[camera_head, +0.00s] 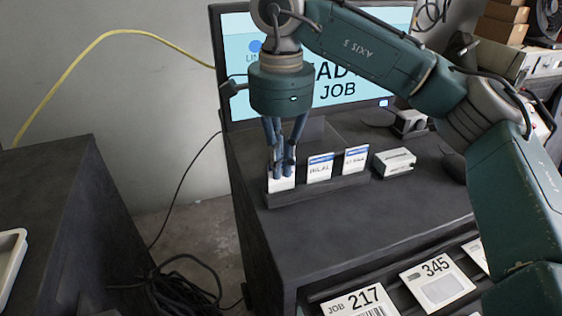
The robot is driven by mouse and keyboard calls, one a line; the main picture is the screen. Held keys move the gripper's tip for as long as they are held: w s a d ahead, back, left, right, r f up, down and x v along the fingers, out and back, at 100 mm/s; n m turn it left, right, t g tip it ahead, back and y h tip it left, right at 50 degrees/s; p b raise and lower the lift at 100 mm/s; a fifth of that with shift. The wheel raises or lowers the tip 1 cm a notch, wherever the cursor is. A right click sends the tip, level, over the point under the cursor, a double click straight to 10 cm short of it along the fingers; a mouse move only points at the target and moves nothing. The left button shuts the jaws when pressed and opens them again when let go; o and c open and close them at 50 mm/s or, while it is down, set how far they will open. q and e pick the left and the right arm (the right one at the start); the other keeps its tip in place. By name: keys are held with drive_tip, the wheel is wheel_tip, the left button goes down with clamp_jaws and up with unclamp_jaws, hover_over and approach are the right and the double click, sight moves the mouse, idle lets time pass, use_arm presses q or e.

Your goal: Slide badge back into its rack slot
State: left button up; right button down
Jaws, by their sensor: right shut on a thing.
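My right gripper (283,165) points down over the left end of a dark badge rack (325,192) on the dark desk. It is shut on a white badge (281,184), whose lower part shows below the fingers at the leftmost place of the rack. The fingers cover the badge's upper part, and I cannot tell how deep it sits in the slot. Two other badges with blue top bands, a middle one (320,168) and a right one (356,160), stand upright in the rack. My left gripper is not in view.
A monitor (235,60) stands behind the rack, partly hidden by my right arm. A small white box (394,162) sits right of the rack. Job cards (438,283) lie on a lower shelf in front. The desk between rack and front edge is clear.

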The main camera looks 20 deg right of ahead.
drive_tip(key=shift+f+b, duration=0.3)
drive_tip(key=shift+f, duration=0.2)
drive_tip(key=c, duration=1.8)
unclamp_jaws()
drive_tip(key=shift+c, duration=0.2)
drive_tip(key=shift+r, duration=0.1)
wheel_tip(320, 180, up, 12)
